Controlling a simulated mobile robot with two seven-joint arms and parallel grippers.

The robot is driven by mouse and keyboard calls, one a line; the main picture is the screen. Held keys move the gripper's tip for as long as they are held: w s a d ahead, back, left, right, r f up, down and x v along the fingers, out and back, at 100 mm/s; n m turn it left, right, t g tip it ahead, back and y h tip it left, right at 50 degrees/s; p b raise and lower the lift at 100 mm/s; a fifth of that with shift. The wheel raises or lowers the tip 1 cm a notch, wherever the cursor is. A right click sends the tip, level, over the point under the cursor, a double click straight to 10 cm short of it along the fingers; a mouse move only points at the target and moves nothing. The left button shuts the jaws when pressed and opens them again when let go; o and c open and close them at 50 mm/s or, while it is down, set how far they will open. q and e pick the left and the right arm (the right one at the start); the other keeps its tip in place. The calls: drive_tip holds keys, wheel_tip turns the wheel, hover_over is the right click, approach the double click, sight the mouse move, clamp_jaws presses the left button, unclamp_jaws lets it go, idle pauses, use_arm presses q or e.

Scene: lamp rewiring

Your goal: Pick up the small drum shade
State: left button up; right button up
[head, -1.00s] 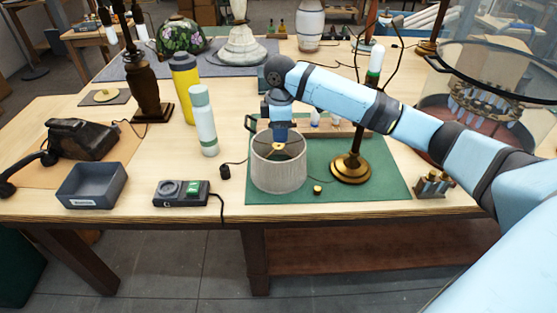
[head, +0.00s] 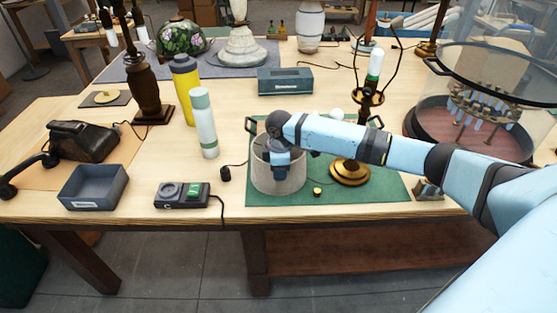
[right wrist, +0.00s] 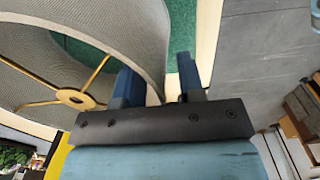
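The small drum shade (head: 265,182), pale grey with an open top, stands upright on the green mat (head: 388,188). My right gripper (head: 282,168) is low at its near rim in the head view. In the right wrist view, the shade (right wrist: 135,38) shows its inner wall and a brass spoke fitting. There the right gripper (right wrist: 160,75) is open, with one finger inside the shade and the other outside its wall. A gap shows between the wall and the outer finger. My right forearm hides part of the shade's rim. My left gripper is out of view.
A brass lamp base (head: 350,172) stands right of the shade, with a small brass piece (head: 317,192) between them. A white bottle (head: 204,125), a black socket (head: 225,173) and a meter (head: 182,195) are to the left. The table's front edge is close.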

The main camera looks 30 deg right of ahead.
drive_tip(key=shift+c, duration=0.5)
clamp_jaws()
